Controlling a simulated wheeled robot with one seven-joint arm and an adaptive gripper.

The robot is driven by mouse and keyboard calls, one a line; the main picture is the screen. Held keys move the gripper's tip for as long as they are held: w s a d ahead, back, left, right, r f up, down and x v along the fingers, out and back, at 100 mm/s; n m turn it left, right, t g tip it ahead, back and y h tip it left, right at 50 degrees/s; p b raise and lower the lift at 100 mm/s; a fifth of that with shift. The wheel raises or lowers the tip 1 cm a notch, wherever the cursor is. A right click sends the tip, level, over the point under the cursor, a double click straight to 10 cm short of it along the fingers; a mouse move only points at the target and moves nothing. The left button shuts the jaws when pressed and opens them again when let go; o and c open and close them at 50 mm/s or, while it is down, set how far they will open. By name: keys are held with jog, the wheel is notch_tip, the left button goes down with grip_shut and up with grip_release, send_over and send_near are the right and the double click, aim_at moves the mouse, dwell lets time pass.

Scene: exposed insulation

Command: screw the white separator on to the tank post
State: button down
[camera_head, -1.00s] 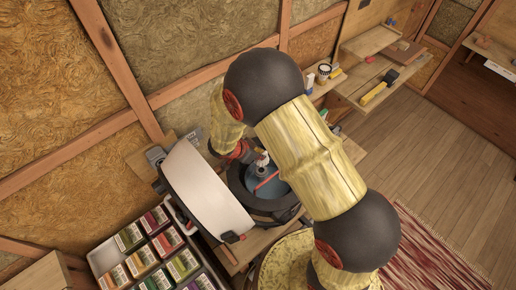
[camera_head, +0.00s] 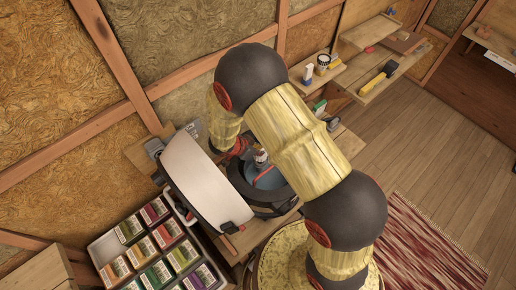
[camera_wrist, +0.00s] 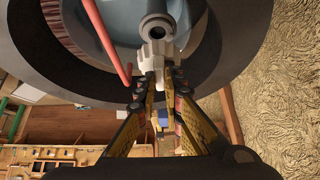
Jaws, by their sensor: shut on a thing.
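The white separator (camera_wrist: 153,58) is a small lobed piece at the upper middle of the wrist view. My gripper (camera_wrist: 153,88) is shut on its near side. A grey hollow tube end (camera_wrist: 157,27), seemingly the tank post, shows at the separator's middle; I cannot tell how far the two are threaded together. The tank (camera_head: 266,180) is a dark round vessel with a bluish inside, and its dark rim fills the top of the wrist view. In the head view my gripper (camera_head: 252,155) reaches in over the tank, and my arm hides part of it.
A large white round lid or drum (camera_head: 195,178) stands tilted left of the tank. A red rod (camera_wrist: 106,40) crosses the tank opening. A tray of colourful packets (camera_head: 155,245) lies at lower left. Shelves with small items (camera_head: 375,80) stand at upper right. Insulated walls rise behind.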

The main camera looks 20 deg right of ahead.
aim_at(255, 156)
jog(key=shift+f+b, duration=0.35)
jog(key=shift+f, duration=0.7)
jog(key=shift+p, duration=1.6)
dwell(0.9)
jog(key=shift+f+b, duration=0.6)
jog(key=shift+f, duration=0.65)
jog(key=c, duration=1.8)
grip_release()
jog(key=shift+c, duration=0.2)
notch_tip(255, 156, up, 10)
